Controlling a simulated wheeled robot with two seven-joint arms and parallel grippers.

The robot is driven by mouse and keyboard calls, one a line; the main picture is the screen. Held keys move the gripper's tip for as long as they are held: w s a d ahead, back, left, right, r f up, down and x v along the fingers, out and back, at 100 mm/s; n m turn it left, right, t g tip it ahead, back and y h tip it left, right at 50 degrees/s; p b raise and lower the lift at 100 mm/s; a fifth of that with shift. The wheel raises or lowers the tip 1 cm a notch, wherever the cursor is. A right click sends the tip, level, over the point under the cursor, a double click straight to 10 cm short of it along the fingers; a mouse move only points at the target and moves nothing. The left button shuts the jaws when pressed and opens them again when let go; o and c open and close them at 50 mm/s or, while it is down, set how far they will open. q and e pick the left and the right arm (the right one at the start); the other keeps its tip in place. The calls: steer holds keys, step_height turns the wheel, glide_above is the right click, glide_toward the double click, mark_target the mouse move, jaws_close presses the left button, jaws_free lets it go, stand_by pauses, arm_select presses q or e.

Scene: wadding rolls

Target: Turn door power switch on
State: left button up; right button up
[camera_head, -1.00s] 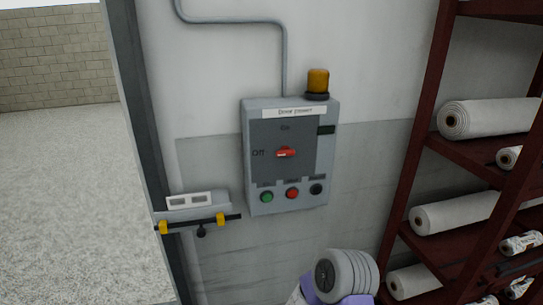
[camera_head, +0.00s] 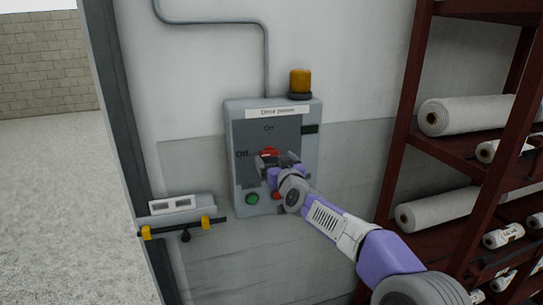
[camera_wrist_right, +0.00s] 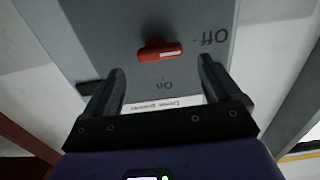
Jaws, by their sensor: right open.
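The door power box (camera_head: 237,150) is a grey panel on the wall, labelled "Off" at its left and "On" at its top. Its red switch (camera_head: 271,152) is partly hidden behind my right gripper (camera_head: 278,160) in the head view. In the right wrist view, turned upside down, the red switch (camera_wrist_right: 158,50) lies crosswise, its pale-marked end toward "Off". My right gripper (camera_wrist_right: 162,85) is open there, with its two fingers apart and the switch just beyond the tips, between their lines. Nothing is between the fingers. My left gripper is not in view.
A green button (camera_head: 252,199) and a red button (camera_head: 276,195) sit low on the box. An amber lamp (camera_head: 300,82) stands on top. A dark red rack (camera_head: 405,150) with white rolls (camera_head: 475,115) is at right.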

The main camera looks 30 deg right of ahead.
mark_target(270, 154)
steer(key=shift+x, duration=1.95)
steer(key=shift+a, duration=0.1)
steer(key=shift+c, duration=0.2)
steer(key=c, duration=1)
